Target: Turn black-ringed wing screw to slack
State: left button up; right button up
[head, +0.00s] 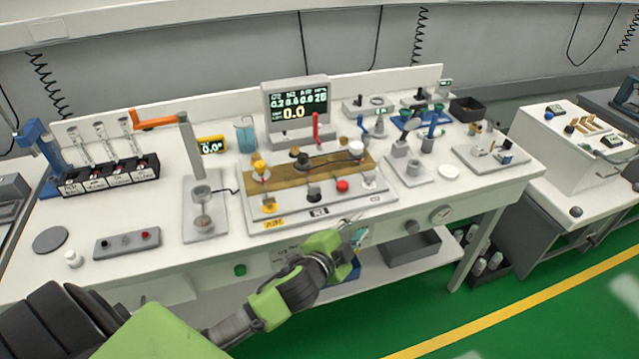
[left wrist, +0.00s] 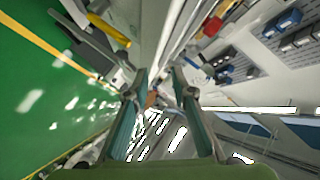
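A fixture board (head: 240,218) with a brown manifold block (head: 330,170) stands mid-bench in the head view. It carries several small knobs and screws: a yellow one (head: 268,204), a dark one (head: 313,192), a red one (head: 342,185) and a white one (head: 356,149). The dark one may be the black-ringed wing screw; its ring and wings are too small to make out. My left gripper (head: 354,224) is in front of the bench's front edge, below and right of the board, touching no screw. In the left wrist view my left gripper (left wrist: 162,88) has its fingers apart, with nothing clearly between them. My right gripper is out of view.
A display (head: 295,108) stands behind the board. The bench front at far left holds a grey disc (head: 51,239) and a switch box (head: 127,243).

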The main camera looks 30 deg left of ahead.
pick_arm(q)
jog(key=w+d+r+m+t+h, duration=0.2)
jog(key=w+r+m+h, duration=0.15)
jog(key=r, duration=0.25)
jog(key=w+d+r+m+t+h, duration=0.1)
jog(key=w+d+r+m+h, duration=0.1)
jog(key=r+m, duration=0.3)
notch_tip(320, 180, up, 6)
jog(key=m+g+y+p, duration=0.25)
jog(key=m+g, duration=1.15)
jog(key=m, duration=1.1)
send_over(313, 188)
jog(key=s+a+b, duration=0.1)
jog(key=s+a, duration=0.3)
jog(key=p+x, duration=0.1)
jog(key=x, duration=0.5)
jog(key=p+x, duration=0.2)
jog(key=x, duration=0.5)
jog(key=shift+s+d+f, duration=0.1)
jog(key=shift+s+f, duration=0.05)
jog(key=shift+f, duration=0.2)
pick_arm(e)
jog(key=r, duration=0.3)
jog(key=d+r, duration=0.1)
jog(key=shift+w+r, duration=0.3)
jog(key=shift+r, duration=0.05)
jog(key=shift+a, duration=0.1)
